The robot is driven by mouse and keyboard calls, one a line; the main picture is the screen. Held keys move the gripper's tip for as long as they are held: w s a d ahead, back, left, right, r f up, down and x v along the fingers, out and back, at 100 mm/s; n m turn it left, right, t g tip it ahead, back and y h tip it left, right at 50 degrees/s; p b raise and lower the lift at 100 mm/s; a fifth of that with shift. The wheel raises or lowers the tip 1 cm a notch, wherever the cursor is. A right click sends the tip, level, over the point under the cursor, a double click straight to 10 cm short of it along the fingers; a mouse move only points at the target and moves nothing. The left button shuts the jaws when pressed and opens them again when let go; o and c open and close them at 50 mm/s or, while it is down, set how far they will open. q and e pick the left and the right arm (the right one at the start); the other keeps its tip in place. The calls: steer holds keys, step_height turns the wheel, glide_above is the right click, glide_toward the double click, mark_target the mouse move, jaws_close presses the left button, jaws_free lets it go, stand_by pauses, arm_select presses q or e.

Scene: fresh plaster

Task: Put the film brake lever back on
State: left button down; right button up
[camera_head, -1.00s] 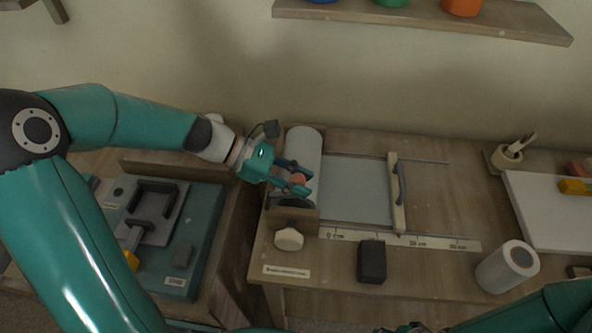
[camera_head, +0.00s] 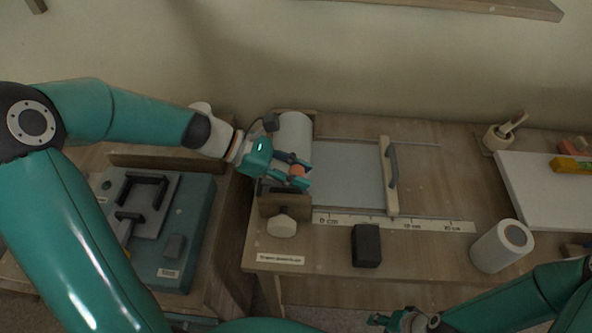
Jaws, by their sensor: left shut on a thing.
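My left gripper (camera_head: 302,177) is over the film holder at the back left of the right-hand bench. It is shut on an orange-red piece (camera_head: 297,170), which I take to be part of the film brake lever. The fingers hide most of this piece, and I cannot tell whether it touches the holder. The white film roll (camera_head: 294,129) lies behind the fingers in its wooden holder (camera_head: 284,206). A pale round knob (camera_head: 281,222) is at the holder's front. My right gripper (camera_head: 392,320) is low at the bottom edge, away from the holder; its jaws are unclear.
A grey cutting plate (camera_head: 345,172) with a handled bar (camera_head: 389,178) lies right of the roll. A teal machine (camera_head: 184,240) is at left. A white board (camera_head: 548,192) lies at right.

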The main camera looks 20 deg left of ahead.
arm_select(q)
steer(key=c, duration=0.8)
jaws_free()
steer(key=shift+d+f, duration=0.1)
steer(key=shift+s, duration=0.1)
steer(key=shift+a+r, duration=0.2)
steer(key=shift+a, duration=0.05)
steer(key=v, duration=1.1)
steer(key=shift+a+r, duration=0.1)
steer(key=shift+a, duration=0.1)
steer(key=shift+s, duration=0.15)
